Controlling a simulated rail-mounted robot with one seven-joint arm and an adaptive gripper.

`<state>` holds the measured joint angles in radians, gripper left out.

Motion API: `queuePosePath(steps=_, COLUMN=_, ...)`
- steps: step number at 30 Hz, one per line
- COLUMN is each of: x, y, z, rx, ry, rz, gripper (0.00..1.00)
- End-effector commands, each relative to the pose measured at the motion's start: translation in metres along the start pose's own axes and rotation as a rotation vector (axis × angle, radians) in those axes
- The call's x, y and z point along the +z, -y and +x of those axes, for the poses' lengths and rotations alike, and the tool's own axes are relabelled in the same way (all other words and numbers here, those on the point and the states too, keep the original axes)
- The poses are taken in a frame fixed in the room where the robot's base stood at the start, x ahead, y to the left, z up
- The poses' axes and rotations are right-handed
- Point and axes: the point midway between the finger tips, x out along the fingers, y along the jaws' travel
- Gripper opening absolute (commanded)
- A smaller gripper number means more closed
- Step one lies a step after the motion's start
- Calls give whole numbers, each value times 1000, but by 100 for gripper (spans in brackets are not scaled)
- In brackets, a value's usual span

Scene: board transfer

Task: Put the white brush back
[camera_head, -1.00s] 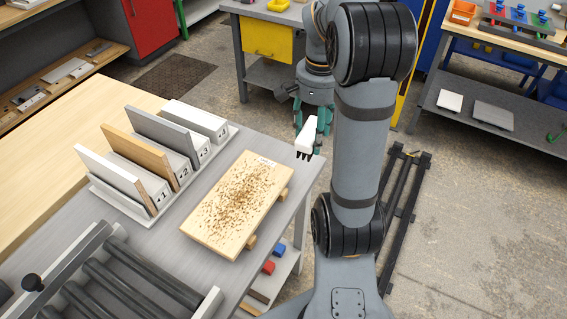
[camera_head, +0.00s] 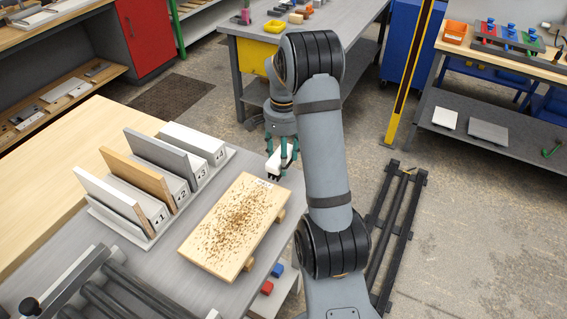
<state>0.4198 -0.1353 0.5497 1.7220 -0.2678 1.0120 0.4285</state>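My gripper (camera_head: 281,150) points down with its green fingers on either side of the white brush (camera_head: 277,168). The brush is white with dark bristles at its lower end. It is tilted and held near the far right end of the wooden board (camera_head: 228,219). The fingers look shut on it, though the far side of the grip is hidden. The board is covered with brown crumbs and rests on wooden supports on the grey table.
A rack (camera_head: 150,238) with numbered slots holds upright boards left of the crumb-covered board. A roller conveyor (camera_head: 105,300) lies at the front left. Red and blue blocks (camera_head: 277,270) sit on a lower shelf. Another workbench (camera_head: 330,30) stands behind my arm.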

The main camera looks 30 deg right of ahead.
Motion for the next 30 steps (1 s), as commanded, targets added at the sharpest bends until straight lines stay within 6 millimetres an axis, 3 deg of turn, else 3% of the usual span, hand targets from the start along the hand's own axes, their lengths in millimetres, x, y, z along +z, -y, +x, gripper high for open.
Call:
queuePosePath(steps=6, x=0, y=-1, z=27, rx=1, ry=2, rz=0, gripper=25)
queuePosePath(steps=18, x=0, y=-1, z=34, rx=0, ry=0, rz=0, gripper=25)
queuePosePath(steps=19, x=0, y=-1, z=33, rx=1, ry=1, rz=0, gripper=50)
queuePosePath(steps=30, x=0, y=-1, z=32, rx=1, ry=1, rz=0, gripper=69)
